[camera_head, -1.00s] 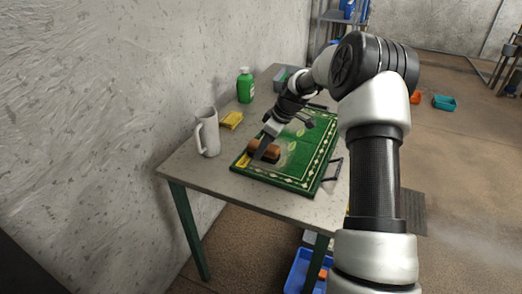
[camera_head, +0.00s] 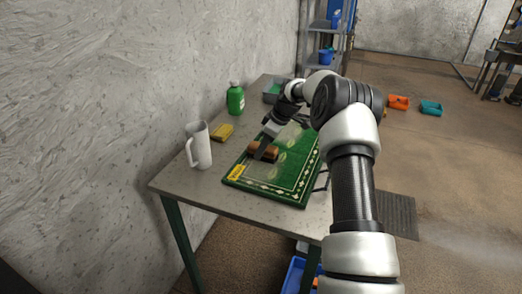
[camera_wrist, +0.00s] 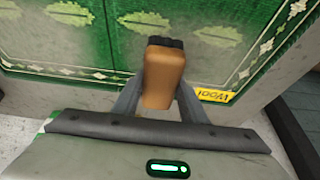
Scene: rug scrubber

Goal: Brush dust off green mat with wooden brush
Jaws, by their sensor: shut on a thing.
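The green mat (camera_head: 290,184) has a cream patterned border and leaf motifs, and lies on the grey table. It also fills the upper part of the wrist view (camera_wrist: 70,50), with a pale greyish patch around its left area. The wooden brush (camera_head: 266,150) is brown with dark bristles and is over the mat's near-left part. In the wrist view, the brush (camera_wrist: 163,75) sits between the two fingers of my gripper (camera_wrist: 160,103), which is shut on it. The bristles point away toward the mat; whether they touch it is hidden.
A white pitcher (camera_head: 199,146), a yellow sponge (camera_head: 222,132) and a green bottle (camera_head: 236,98) stand left of the mat. A grey bin (camera_head: 272,92) is at the table's far end. The wall borders the table's left side. A blue crate (camera_head: 297,275) is below.

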